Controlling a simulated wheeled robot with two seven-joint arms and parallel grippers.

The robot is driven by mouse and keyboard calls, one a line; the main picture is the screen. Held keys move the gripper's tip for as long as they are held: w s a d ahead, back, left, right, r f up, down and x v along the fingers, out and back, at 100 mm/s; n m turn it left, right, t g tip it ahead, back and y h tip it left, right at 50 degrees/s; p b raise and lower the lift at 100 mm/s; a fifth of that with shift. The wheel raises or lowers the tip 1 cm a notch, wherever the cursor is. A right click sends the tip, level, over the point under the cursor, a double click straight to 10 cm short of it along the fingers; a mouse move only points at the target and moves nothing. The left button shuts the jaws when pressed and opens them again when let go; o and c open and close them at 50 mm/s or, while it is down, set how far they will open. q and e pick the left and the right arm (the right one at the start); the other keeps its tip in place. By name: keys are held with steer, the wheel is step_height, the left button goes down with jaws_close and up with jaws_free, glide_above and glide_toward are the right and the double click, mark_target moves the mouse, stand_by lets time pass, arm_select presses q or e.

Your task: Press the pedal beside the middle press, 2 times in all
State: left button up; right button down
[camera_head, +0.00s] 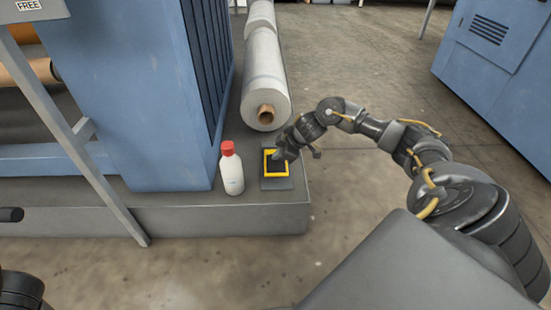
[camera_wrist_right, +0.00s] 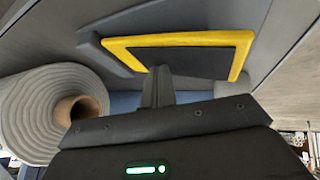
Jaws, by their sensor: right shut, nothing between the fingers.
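The pedal (camera_head: 271,168) is a dark plate in a yellow frame. It sits on a grey base on the platform, beside the blue press (camera_head: 150,95). My right gripper (camera_head: 280,154) is at the pedal, over its upper right part in the head view, with its fingers shut and empty. In the right wrist view the shut fingers (camera_wrist_right: 159,84) point at the pedal (camera_wrist_right: 190,58), close to its dark plate. I cannot tell whether they touch it or whether the plate is pushed down. My left gripper does not show.
A white bottle with a red cap (camera_head: 231,168) stands just left of the pedal. A wrapped roll (camera_head: 264,75) lies behind it and also shows in the wrist view (camera_wrist_right: 40,105). The grey platform (camera_head: 270,217) ends right of the pedal. Another blue machine (camera_head: 500,55) stands far right, with open floor between.

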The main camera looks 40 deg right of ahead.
steer(key=shift+s+a+f, duration=0.15)
steer(key=shift+s+f, duration=0.05)
steer(key=shift+f, duration=0.45)
stand_by(0.3)
steer(key=shift+r, duration=0.1)
steer(key=shift+w+d+r+p, duration=0.1)
steer(key=shift+w+r+p, duration=0.05)
steer(key=shift+r+p, duration=0.5)
steer(key=shift+w+d+r+p, duration=0.15)
steer(key=shift+r+p, duration=0.25)
steer(key=shift+p, duration=0.5)
steer(key=shift+w+d+r+p, duration=0.1)
steer(key=shift+w+r+p, duration=0.05)
steer(key=shift+r+p, duration=0.5)
steer(key=shift+f, duration=0.15)
steer(key=r+p, duration=0.1)
steer(key=p, duration=0.1)
steer(key=r+p, duration=0.1)
steer(key=r, duration=0.1)
steer(key=w+d+r+p, duration=0.1)
steer(key=r+p, duration=0.1)
steer(key=shift+w+p, duration=0.1)
steer(key=shift+p, duration=0.2)
steer(key=shift+f, duration=0.1)
stand_by(1.1)
